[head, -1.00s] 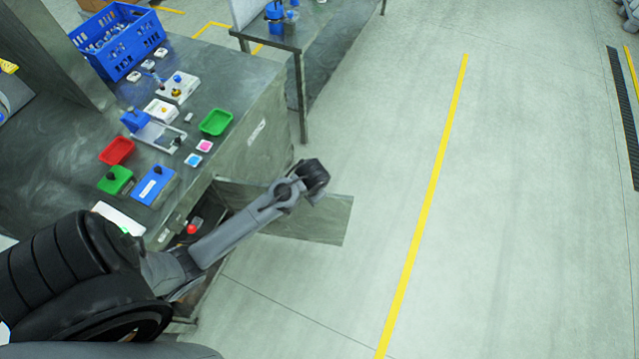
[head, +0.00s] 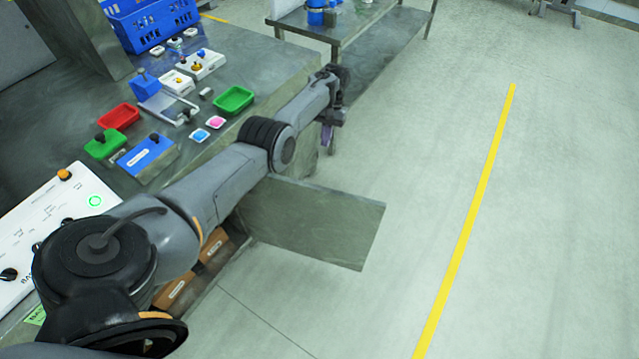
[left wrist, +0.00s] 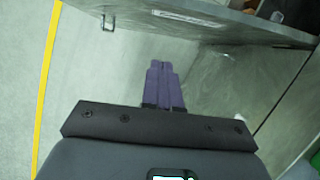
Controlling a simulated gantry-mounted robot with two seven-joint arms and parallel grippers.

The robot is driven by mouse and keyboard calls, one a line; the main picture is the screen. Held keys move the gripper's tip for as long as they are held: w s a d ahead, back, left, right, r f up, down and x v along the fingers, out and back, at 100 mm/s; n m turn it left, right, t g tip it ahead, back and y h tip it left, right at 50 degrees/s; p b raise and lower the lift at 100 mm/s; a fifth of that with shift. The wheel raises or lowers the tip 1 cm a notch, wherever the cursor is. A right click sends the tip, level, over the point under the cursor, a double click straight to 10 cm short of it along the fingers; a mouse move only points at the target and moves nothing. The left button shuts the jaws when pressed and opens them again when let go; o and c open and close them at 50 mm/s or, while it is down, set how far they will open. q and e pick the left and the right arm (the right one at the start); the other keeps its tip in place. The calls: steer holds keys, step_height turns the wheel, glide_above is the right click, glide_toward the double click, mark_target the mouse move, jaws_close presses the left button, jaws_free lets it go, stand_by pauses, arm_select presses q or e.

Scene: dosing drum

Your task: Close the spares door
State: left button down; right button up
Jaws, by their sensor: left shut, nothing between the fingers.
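The spares door (head: 315,222) is a grey metal panel standing open, jutting out from the bench's front face. In the left wrist view the door (left wrist: 225,29) crosses the top, with a handle (left wrist: 108,22) near its free end and a pale label on its face. My left arm reaches across above the door's hinge side. My left gripper (head: 327,142) is on the door's outer side, pointing down. Its purple fingers (left wrist: 164,85) are shut and empty, and appear apart from the door. My right gripper is not in view.
Inside the open cabinet are orange-brown boxes (head: 175,291). The bench top (head: 235,62) holds red and green trays, a blue crate (head: 150,22) and small fixtures. A second table (head: 370,28) stands beyond. The floor right of the door is clear, with a yellow line (head: 468,220).

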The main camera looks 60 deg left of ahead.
arm_select(q)
steer(key=s+d+f+p, duration=0.5)
steer(key=f, duration=0.4)
steer(key=shift+s+d+f, duration=0.2)
steer(key=shift+s+d, duration=0.05)
steer(key=shift+s, duration=0.15)
stand_by(0.5)
